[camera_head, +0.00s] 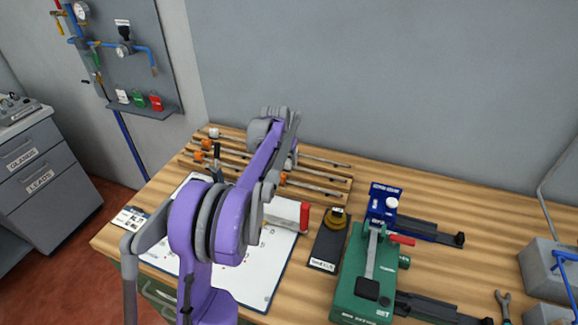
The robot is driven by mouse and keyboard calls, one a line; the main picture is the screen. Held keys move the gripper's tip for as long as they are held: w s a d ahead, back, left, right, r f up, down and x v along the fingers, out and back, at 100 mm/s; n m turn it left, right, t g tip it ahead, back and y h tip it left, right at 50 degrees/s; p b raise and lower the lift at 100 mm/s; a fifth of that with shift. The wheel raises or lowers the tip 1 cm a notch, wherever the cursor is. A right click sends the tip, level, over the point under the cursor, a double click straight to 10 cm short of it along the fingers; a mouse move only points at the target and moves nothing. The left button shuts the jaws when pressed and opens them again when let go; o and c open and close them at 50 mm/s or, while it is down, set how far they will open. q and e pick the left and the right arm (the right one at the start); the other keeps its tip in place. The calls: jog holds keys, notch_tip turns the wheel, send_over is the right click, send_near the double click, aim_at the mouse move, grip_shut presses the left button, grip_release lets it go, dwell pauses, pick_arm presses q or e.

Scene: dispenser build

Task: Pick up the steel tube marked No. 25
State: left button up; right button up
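Several thin steel tubes (325,161) with orange parts lie in a wooden rack (340,195) at the back left of the bench. Their numbers are too small to read, so I cannot tell which one is No. 25. My purple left arm reaches across the bench, and my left gripper (290,158) is over the rack, near the middle of the tubes. The arm hides part of the rack and the gripper's fingertips, so I cannot see whether it is open or touching a tube. My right gripper is not in view.
A white sheet (255,285) lies in front of the rack. A green tool (355,290), a blue tool (385,205) and a black stand (328,245) are to its right. A wrench (503,303) and grey blocks (548,272) are far right. The back-right bench is clear.

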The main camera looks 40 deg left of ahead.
pick_arm(q)
jog(key=c, duration=0.7)
grip_shut()
jog(key=shift+r, duration=0.15)
